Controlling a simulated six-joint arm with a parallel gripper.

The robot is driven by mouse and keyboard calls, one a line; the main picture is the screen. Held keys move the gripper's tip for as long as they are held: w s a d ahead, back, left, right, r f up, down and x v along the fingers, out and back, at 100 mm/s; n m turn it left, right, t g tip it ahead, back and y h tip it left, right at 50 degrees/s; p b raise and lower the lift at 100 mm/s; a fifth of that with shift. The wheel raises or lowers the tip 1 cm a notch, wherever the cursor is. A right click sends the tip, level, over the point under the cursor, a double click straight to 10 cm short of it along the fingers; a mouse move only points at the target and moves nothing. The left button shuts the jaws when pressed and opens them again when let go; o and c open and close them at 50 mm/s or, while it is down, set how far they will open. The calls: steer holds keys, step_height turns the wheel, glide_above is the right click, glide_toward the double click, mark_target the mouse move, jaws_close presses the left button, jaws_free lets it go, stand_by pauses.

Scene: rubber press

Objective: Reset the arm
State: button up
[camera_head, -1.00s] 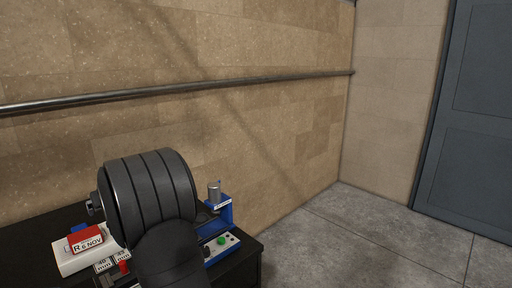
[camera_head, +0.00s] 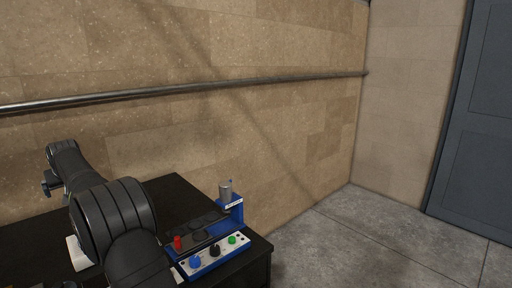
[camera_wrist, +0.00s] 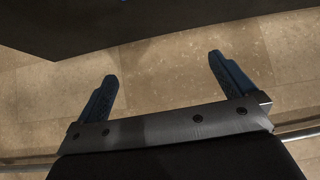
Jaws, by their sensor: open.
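My gripper (camera_wrist: 162,67) is open in the wrist view, its two blue fingers wide apart with nothing between them. Beige wall tiles show behind the fingers. The finger state cannot be read there.
A blue press (camera_head: 232,213) with a grey cylinder (camera_head: 225,190) stands at the table's right. In front is a panel (camera_head: 215,256) with blue, black and green knobs. A red knob (camera_head: 178,243) is beside it. A metal rail (camera_head: 220,88) crosses the wall.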

steer(key=s+a+r, duration=0.5)
steer(key=s+a, duration=0.5)
steer(key=a, duration=0.3)
steer(key=shift+m+t, duration=0.3)
